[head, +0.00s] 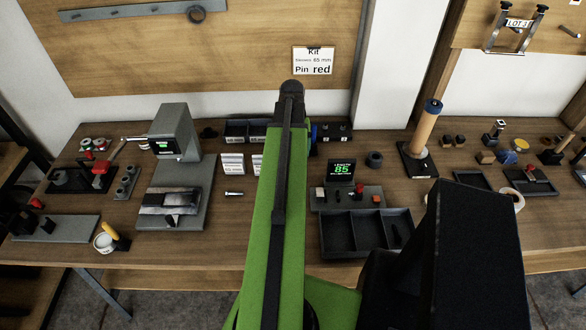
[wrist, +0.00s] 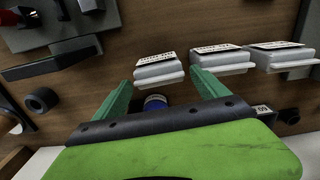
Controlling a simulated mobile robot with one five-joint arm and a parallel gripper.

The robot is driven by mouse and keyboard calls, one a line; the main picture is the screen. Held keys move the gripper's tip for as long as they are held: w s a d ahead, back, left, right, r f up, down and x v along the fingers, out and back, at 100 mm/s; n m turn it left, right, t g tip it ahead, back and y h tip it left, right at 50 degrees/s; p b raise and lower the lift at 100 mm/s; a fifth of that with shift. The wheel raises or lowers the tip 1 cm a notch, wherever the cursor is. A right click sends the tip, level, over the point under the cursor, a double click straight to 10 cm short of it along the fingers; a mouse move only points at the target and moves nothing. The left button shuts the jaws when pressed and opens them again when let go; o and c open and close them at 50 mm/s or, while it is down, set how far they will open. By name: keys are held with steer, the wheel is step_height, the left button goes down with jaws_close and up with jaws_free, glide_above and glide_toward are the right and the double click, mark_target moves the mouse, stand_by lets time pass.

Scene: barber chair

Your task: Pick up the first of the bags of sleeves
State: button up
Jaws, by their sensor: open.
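Three white bags with printed labels lie in a row in the wrist view: the left bag (wrist: 158,72), the middle bag (wrist: 221,62) and the right bag (wrist: 281,58). In the head view two pale bags show left of my arm, one bag (head: 232,163) fully and another (head: 257,164) partly hidden by the arm. My gripper (wrist: 160,82) has two green fingers spread apart. The left bag lies just beyond the gap between the fingertips, and nothing is held. My arm hides the gripper in the head view.
A blue-capped round item (wrist: 155,102) shows between the fingers. A dark ring (wrist: 41,100) lies at the left. In the head view, a black divided tray (head: 366,236), a display reading 85 (head: 341,171) and a grey press (head: 176,140) stand on the bench. A kit card (head: 313,61) hangs above.

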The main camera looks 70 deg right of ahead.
step_height(320, 180, down, 5)
steer(key=b, duration=0.5)
steer(key=shift+f, duration=0.15)
steer(key=c, duration=1.3)
steer(key=shift+r, duration=0.2)
steer(key=shift+r+p, duration=0.5)
steer(key=shift+p, duration=0.25)
step_height(320, 180, up, 4)
steer(key=p, duration=0.4)
steer(key=shift+s+d+r+p, duration=1)
steer(key=shift+s+d, duration=0.35)
steer(key=shift+s, duration=0.1)
steer(key=shift+s+d+r+p, duration=0.95)
steer(key=shift+s+d, duration=0.35)
steer(key=shift+s, duration=0.15)
steer(key=shift+s+d+r+p, duration=1)
steer(key=shift+s+d, duration=0.35)
steer(key=shift+s, duration=0.1)
